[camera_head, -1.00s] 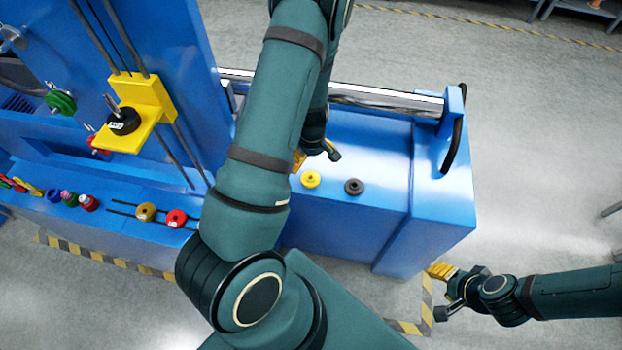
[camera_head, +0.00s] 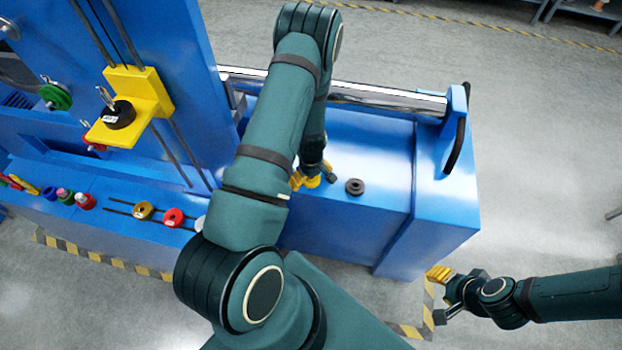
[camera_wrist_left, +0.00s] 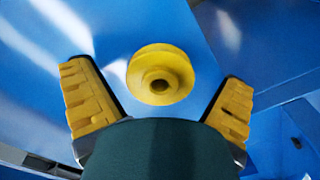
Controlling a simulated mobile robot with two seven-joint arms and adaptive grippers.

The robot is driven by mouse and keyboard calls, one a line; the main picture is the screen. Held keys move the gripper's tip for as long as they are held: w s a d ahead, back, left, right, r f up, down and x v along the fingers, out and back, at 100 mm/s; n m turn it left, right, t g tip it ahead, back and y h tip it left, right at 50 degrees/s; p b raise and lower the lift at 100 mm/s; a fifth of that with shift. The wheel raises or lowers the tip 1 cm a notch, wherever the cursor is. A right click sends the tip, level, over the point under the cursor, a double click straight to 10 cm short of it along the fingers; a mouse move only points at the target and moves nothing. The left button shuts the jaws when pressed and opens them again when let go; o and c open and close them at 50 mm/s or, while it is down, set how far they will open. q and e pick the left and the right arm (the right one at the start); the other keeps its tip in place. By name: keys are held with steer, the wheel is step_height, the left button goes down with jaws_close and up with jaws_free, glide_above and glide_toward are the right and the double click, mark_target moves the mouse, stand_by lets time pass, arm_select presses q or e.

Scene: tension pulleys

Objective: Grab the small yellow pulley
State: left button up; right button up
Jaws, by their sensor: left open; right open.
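The small yellow pulley (camera_wrist_left: 160,75) lies on the blue machine top. In the left wrist view it sits between and a little beyond the two yellow-padded fingers of my left gripper (camera_wrist_left: 158,100). That gripper is open, and neither finger visibly touches the pulley. In the head view my left gripper (camera_head: 312,179) is low over the machine top, and the pulley (camera_head: 312,182) is mostly hidden behind it. My right gripper (camera_head: 437,295) is open and empty, off the machine's front right side, far from the pulley.
A dark grey pulley (camera_head: 355,186) lies just right of my left gripper. A chrome bar (camera_head: 385,95) runs along the back, and a black handle (camera_head: 457,140) stands at the right end. A yellow bracket (camera_head: 150,92) and several coloured pulleys are at the left.

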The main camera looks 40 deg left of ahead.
arm_select(q)
steer(key=c, duration=1.3)
steer(key=shift+r, duration=0.1)
steer(key=shift+c, duration=0.2)
